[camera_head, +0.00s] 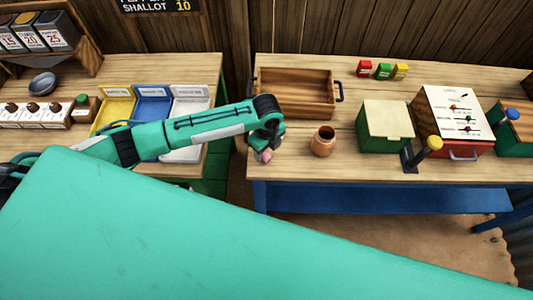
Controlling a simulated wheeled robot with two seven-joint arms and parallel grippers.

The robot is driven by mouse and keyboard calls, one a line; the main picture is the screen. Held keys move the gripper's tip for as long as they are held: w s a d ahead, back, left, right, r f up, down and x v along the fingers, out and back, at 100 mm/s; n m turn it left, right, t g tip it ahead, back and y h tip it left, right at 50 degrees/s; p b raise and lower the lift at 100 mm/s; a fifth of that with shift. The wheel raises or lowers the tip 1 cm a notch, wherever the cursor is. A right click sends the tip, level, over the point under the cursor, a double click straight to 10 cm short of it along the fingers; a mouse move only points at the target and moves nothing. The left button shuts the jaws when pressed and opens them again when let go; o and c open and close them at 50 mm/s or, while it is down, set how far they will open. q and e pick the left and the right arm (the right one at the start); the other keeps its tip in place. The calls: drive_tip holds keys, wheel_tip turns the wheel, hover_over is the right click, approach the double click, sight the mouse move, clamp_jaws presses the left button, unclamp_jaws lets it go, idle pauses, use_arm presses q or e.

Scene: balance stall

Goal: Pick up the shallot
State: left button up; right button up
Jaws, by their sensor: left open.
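My left arm reaches in from the left across the coloured trays, and its gripper (259,153) points down at the left edge of the right-hand table. The jaws are open, though the fingers are small and partly hidden by the wrist. A small pinkish thing (265,156), which looks like the shallot, shows right at the fingertips. I cannot tell whether it touches them or rests on the table edge. My right gripper is not in view.
A wooden tray with handles (296,92) stands behind the gripper, and a copper-coloured pot (323,141) to its right. A green box (385,127) and a red-fronted box (459,120) are further right. Yellow (112,107), blue and white trays lie left. A gap separates the tables.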

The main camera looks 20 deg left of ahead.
sight(266, 154)
use_arm(q)
wheel_tip(266, 154, down, 2)
drive_tip(key=shift+a+p, duration=0.1)
drive_tip(key=shift+p, duration=0.2)
drive_tip(key=shift+f, duration=0.5)
drive_tip(key=c, duration=1)
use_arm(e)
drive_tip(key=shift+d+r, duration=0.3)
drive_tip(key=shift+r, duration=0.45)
use_arm(q)
drive_tip(key=shift+c, duration=0.2)
drive_tip(key=shift+r, duration=0.1)
